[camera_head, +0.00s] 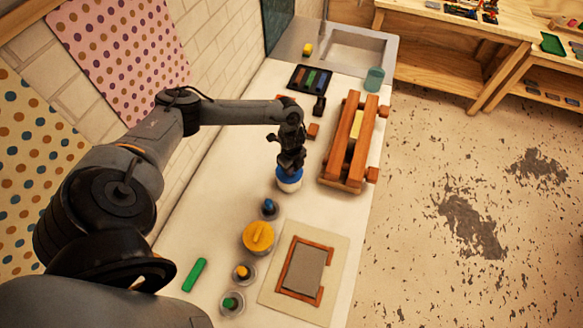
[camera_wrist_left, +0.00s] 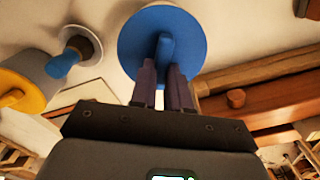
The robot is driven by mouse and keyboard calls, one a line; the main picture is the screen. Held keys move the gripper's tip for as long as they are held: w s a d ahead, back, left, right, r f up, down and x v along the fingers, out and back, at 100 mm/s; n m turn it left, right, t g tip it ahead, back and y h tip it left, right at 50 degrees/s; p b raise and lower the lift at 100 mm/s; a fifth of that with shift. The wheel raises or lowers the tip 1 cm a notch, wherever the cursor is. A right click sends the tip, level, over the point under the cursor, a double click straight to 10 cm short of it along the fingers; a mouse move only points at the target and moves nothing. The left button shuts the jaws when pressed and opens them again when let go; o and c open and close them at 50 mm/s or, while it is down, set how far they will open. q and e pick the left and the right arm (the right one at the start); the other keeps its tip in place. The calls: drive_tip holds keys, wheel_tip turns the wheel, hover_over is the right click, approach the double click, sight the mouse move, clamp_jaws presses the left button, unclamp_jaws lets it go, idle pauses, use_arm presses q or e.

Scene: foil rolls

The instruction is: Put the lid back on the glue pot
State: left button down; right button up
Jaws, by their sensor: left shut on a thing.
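My left gripper (camera_head: 288,164) is shut on the blue lid (camera_head: 290,177), pointing down over the bench. In the left wrist view the fingers (camera_wrist_left: 161,78) pinch the raised grip of the round blue lid (camera_wrist_left: 137,35). The white glue pot (camera_head: 289,187) shows directly under the lid in the head view. The lid covers the pot's mouth from above, and I cannot tell whether it is seated or hovers slightly. My right gripper is not in view.
A yellow-topped pot (camera_head: 258,236) and small jars with blue (camera_head: 269,207), yellow (camera_head: 242,271) and green (camera_head: 231,303) tops stand nearby. A wooden press (camera_head: 340,160) stands close on the right. A board with a frame (camera_head: 303,268) and a green stick (camera_head: 194,275) lie in front.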

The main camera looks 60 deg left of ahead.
use_arm(q)
drive_tip(key=c, duration=0.5)
unclamp_jaws()
drive_tip(key=shift+c, duration=0.2)
drive_tip(key=shift+r, duration=0.15)
drive_tip(key=shift+r+p, duration=0.7)
drive_tip(key=shift+p, duration=0.1)
drive_tip(key=shift+r+p, duration=2.7)
clamp_jaws()
